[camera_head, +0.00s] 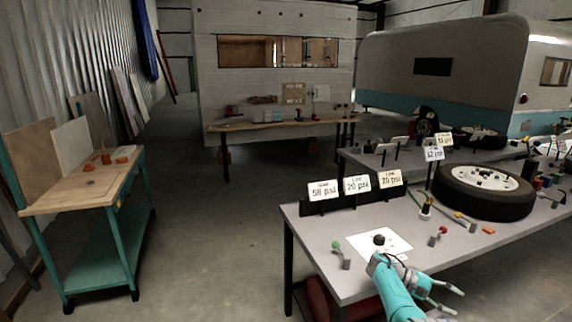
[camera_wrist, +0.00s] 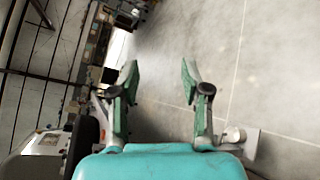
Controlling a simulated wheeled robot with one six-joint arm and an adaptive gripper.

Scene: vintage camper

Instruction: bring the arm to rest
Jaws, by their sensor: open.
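My gripper (camera_head: 446,297) is at the lower right of the head view, at the end of my teal arm, in front of the grey table's near edge. In the wrist view my gripper (camera_wrist: 160,82) has its two green-tipped fingers spread apart, with nothing between them. Bare concrete floor shows beyond the fingers there. The grey table (camera_head: 455,240) carries a white sheet (camera_head: 398,243) with a small dark round object (camera_head: 379,240) on it, next to my arm.
A tyre (camera_head: 485,192) lies on the grey table. Three pressure cards (camera_head: 357,184) stand at its back left. A green-headed piece (camera_head: 340,252) is left of the sheet. A teal cart (camera_head: 88,188) stands at left. The floor (camera_head: 225,250) between is clear.

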